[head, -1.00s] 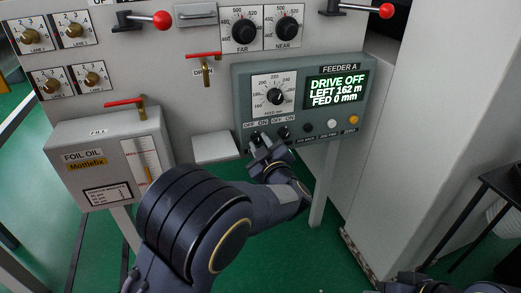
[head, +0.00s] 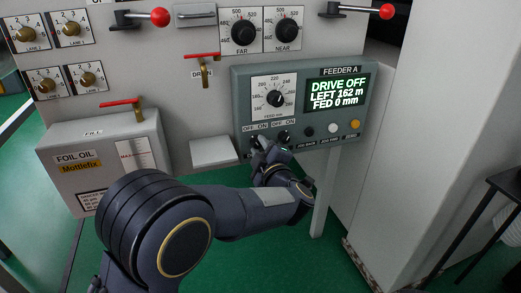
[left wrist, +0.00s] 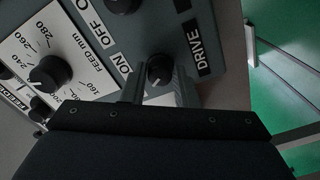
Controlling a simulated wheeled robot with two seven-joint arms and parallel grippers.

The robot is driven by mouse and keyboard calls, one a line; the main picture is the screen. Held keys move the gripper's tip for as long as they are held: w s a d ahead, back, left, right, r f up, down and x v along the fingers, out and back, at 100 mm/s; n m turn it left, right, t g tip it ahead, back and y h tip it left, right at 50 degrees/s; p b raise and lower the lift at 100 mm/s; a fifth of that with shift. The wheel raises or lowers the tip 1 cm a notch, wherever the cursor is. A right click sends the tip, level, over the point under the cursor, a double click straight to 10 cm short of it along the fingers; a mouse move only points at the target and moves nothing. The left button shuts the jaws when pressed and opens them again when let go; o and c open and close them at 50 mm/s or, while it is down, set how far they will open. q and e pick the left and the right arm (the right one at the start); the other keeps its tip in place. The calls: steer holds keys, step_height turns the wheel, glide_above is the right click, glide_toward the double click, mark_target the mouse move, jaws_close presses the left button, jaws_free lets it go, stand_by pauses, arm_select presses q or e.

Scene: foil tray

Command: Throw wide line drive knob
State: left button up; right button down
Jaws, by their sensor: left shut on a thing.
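The drive knob is a small black knob at the lower left of the grey Feeder A panel (head: 352,121). In the left wrist view the knob (left wrist: 159,68) sits between my left gripper's fingers (left wrist: 158,88), beside the DRIVE label (left wrist: 203,48) and an ON mark. Its pale mark points down-left in that view. My left gripper (head: 259,146) is shut on this knob and mostly hides it in the head view. The panel screen (head: 337,92) reads DRIVE OFF, LEFT 162 m, FED 0 mm. My right gripper is not in view.
A second black knob (head: 283,136) is close to the right of my left gripper. The feed dial (head: 275,99) is just above. Black, white and yellow buttons line the panel's lower right. A red-handled drain valve (head: 204,68) and foil oil box (head: 98,160) are to the left.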

arm_select(q)
steer(key=o, duration=1)
steer(key=p+v, duration=0.2)
steer(key=v, duration=0.6)
